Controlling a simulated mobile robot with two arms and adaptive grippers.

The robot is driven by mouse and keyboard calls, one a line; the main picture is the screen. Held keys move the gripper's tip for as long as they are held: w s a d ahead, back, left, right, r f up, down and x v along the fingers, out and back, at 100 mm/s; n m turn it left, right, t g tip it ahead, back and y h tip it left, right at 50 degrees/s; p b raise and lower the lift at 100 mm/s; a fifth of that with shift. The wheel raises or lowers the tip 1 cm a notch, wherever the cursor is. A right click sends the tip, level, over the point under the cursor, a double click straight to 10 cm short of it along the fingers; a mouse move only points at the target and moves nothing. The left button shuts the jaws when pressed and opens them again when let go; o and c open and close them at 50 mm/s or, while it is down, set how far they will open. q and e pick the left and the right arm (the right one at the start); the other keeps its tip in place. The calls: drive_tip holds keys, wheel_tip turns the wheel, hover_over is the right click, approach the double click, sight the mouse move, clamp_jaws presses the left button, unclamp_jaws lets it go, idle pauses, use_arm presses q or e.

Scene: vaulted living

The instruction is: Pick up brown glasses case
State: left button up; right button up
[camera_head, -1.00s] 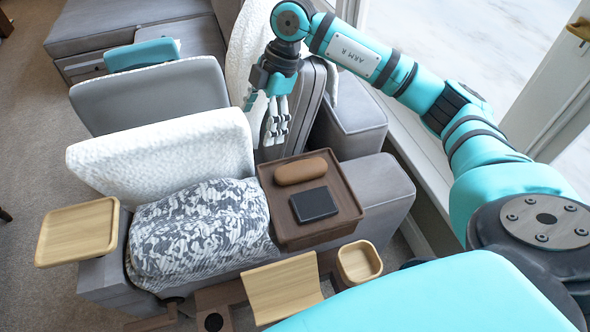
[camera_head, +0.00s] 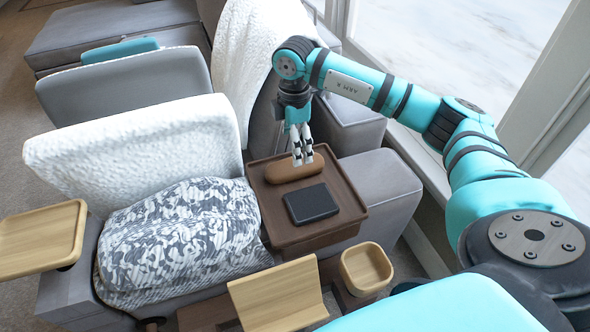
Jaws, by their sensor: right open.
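The brown glasses case (camera_head: 287,171) is a rounded, elongated case. It lies at the back of a dark brown wooden tray (camera_head: 333,231) on the sofa arm. My right gripper (camera_head: 302,160) points down at the right part of the case, and its fingers overlap the case in the head view. It is open. I cannot tell whether the fingers touch the case. My left gripper is not in view.
A black flat wallet-like item (camera_head: 312,204) lies in the tray in front of the case. A patterned cushion (camera_head: 185,235) and white cushion (camera_head: 140,150) are to the left. A small wooden box (camera_head: 366,266) and a curved wooden stand (camera_head: 279,294) are nearer me.

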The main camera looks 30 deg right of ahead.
wheel_tip(320, 180, down, 8)
drive_tip(key=shift+s+r+b, duration=0.1)
drive_tip(key=shift+r+b, duration=0.05)
drive_tip(key=shift+b, duration=0.4)
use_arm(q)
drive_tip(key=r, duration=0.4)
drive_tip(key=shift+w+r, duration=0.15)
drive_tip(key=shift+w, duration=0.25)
use_arm(e)
drive_tip(key=c, duration=1.3)
drive_tip(key=shift+r, duration=0.1)
